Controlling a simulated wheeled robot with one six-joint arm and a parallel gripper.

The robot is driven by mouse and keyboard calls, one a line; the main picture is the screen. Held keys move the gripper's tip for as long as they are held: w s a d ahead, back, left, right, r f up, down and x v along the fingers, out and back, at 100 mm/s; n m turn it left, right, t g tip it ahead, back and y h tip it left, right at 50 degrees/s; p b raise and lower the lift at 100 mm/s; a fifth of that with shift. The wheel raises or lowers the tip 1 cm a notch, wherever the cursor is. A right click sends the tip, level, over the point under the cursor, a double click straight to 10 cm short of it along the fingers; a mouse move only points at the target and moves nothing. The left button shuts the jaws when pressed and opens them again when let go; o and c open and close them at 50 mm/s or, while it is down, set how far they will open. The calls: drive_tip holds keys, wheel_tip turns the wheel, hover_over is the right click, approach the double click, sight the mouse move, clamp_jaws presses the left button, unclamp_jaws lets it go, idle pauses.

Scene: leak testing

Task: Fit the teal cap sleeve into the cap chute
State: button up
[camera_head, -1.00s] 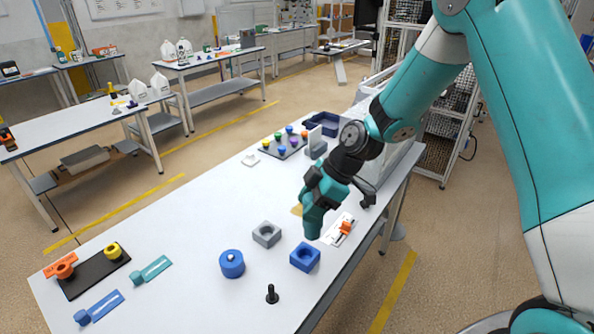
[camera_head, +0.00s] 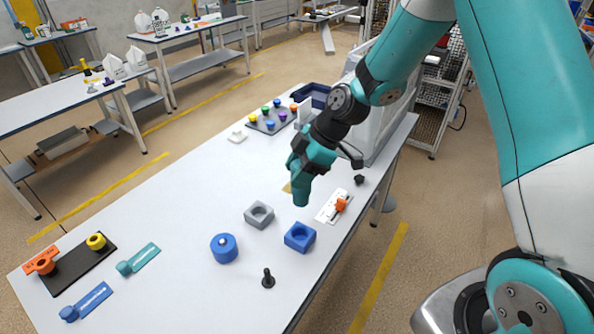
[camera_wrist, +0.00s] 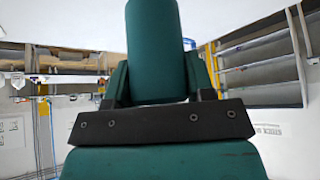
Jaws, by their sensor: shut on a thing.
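The teal cap sleeve (camera_head: 301,190) is a plain cylinder hanging below my gripper (camera_head: 301,172) in the head view, above the table. In the wrist view the sleeve (camera_wrist: 155,50) sits between the two jaws of my gripper (camera_wrist: 158,78), which is shut on it. A blue square block with a round hole (camera_head: 300,237) and a grey block with a round hole (camera_head: 259,214) stand on the table in front of the sleeve, apart from it. I cannot tell which thing is the cap chute.
A white plate with an orange part (camera_head: 340,206) lies right of the sleeve. A blue round piece (camera_head: 224,247) and a black peg (camera_head: 268,279) stand nearer the front. A tray of coloured knobs (camera_head: 270,122) is farther back. The table's middle left (camera_head: 180,200) is clear.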

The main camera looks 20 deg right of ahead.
sight(298, 206)
drive_tip(key=shift+f+b, duration=4.55)
drive_tip(key=shift+f, duration=0.95)
drive_tip(key=shift+f+b, duration=0.1)
drive_tip(key=shift+b, duration=0.3)
drive_tip(key=shift+f+b, duration=2)
drive_tip(key=shift+f, duration=0.3)
drive_tip(key=o, duration=1.4)
drive_tip(key=shift+c, duration=0.2)
drive_tip(key=shift+r, duration=0.15)
drive_tip(key=b+v, duration=0.1)
drive_tip(key=v, duration=1.6)
drive_tip(key=shift+r+b, duration=0.15)
drive_tip(key=shift+b, duration=0.15)
